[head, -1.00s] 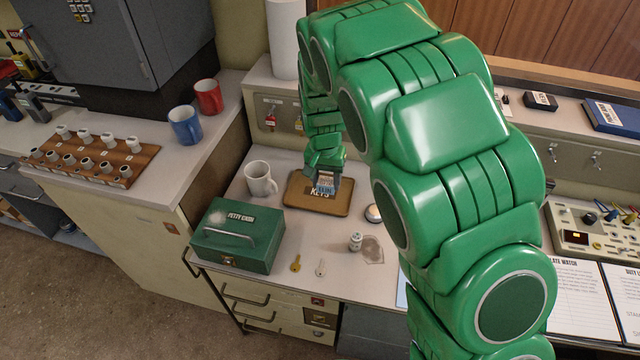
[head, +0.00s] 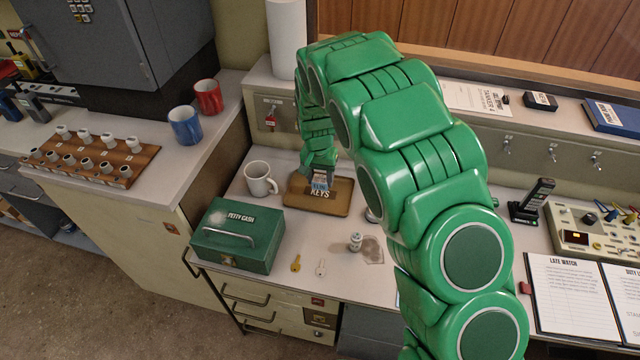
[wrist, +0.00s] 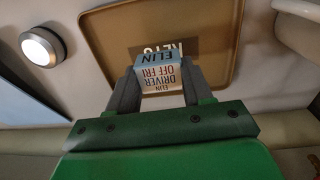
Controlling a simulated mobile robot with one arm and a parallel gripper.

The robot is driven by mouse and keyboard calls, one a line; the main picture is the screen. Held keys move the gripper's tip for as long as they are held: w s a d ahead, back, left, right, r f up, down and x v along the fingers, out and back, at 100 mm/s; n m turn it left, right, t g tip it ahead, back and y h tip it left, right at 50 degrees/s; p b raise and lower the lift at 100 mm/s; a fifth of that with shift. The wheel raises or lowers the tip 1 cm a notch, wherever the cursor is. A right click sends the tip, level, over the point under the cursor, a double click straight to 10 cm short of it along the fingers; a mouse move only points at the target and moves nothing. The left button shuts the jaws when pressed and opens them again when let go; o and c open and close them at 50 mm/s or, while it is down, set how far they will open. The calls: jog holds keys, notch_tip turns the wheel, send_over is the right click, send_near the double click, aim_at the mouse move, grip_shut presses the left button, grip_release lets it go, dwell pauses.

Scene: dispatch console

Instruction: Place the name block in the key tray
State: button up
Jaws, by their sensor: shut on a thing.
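The name block (wrist: 158,78) is a small block with a pale blue top face marked ELIN and a white face reading ELIN, DRIVER, OFF FRI. My gripper (wrist: 159,86) is shut on it, one finger on each side. In the head view the block (head: 320,181) shows small below my gripper, over the key tray. The key tray (head: 337,207) is shallow and brown with a KEYS label. In the wrist view the tray (wrist: 103,45) lies behind the block, which partly covers the label. I cannot tell whether the block touches the tray floor.
A white mug (head: 258,179) stands left of the tray. A green petty cash box (head: 238,236) is in front of it. Two keys (head: 296,263), a small pale cylinder (head: 355,241) and a round metal object (wrist: 42,46) are nearby. The tray's right part is bare.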

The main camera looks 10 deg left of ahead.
aim_at(320, 178)
jog(key=shift+w+a+f, duration=0.1)
jog(key=shift+w+f, duration=0.1)
jog(key=shift+f, duration=1.5)
jog(key=shift+f, duration=0.1)
jog(key=o, duration=1.2)
jog(key=r, duration=1.2)
jog(key=shift+a, duration=0.25)
